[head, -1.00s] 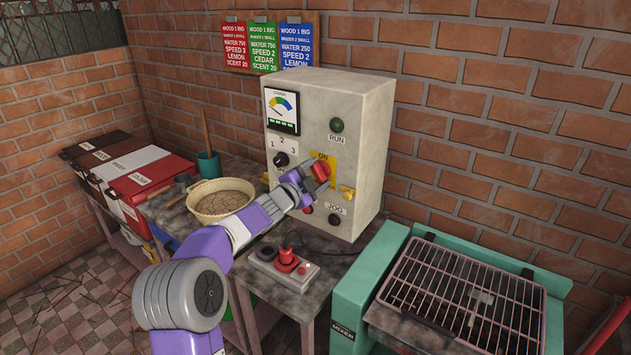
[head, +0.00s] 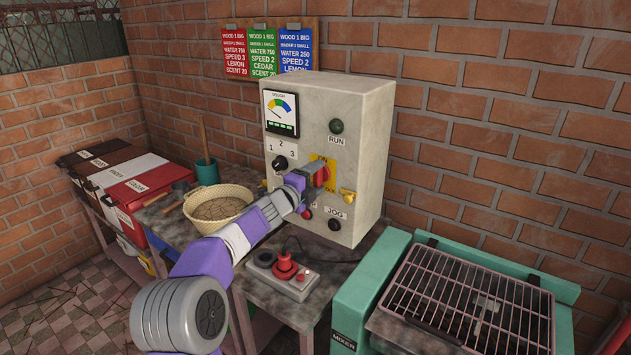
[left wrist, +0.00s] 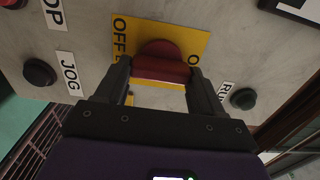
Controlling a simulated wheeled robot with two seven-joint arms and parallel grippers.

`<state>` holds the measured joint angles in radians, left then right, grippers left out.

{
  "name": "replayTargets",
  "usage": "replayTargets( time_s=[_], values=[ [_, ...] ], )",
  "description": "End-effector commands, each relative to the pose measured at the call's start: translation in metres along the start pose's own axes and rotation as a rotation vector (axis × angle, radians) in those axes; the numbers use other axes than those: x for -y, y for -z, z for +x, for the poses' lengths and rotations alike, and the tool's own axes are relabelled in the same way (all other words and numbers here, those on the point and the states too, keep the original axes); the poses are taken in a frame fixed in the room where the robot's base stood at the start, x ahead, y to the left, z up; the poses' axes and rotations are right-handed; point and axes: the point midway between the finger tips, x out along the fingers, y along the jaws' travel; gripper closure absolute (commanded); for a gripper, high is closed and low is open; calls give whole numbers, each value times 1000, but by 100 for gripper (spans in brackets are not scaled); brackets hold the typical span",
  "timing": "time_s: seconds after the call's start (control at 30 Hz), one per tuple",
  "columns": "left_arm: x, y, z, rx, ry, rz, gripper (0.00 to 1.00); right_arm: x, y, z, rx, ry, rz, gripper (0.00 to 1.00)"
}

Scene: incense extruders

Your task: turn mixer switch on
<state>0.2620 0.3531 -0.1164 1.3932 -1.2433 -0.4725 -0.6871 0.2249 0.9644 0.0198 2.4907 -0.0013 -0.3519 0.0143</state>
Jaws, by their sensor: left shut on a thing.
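The control box (head: 360,110) stands on the table against the brick wall. Its red switch handle (head: 321,177) sits on a yellow plate on the front face. In the left wrist view, the red switch handle (left wrist: 162,65) lies between the two fingers, on the yellow plate (left wrist: 190,35) marked OFF at one side. My left gripper (head: 316,177) is shut on the handle, and it also shows in the left wrist view (left wrist: 165,85). The gripper hides part of the plate in the head view. My right gripper is not in view.
A green-framed mixer with a wire grille (head: 470,300) stands at the right. A small box with a red knob (head: 285,268) lies below the control box. A woven basket (head: 218,205) and labelled bins (head: 125,180) stand left. Dark JOG (left wrist: 38,72) and green RUN (left wrist: 243,99) buttons flank the switch.

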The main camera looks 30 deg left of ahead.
Motion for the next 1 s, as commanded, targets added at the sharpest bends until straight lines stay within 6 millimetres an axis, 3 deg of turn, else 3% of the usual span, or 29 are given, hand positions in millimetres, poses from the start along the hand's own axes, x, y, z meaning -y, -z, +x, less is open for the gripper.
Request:
replayTargets(
  time_s=[0.43, 0.47, 0.6, 1.0],
  values=[
    [0, 0, 0, 1, -1, 14, 62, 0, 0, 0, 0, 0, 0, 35],
    [0, 0, 0, 1, -1, 14, 29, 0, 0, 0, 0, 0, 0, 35],
    [0, 0, 0, 0, -1, 13, 7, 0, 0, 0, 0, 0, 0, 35],
    [0, -1, -8, 1, 0, 10, 6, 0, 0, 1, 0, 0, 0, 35]
  ],
)
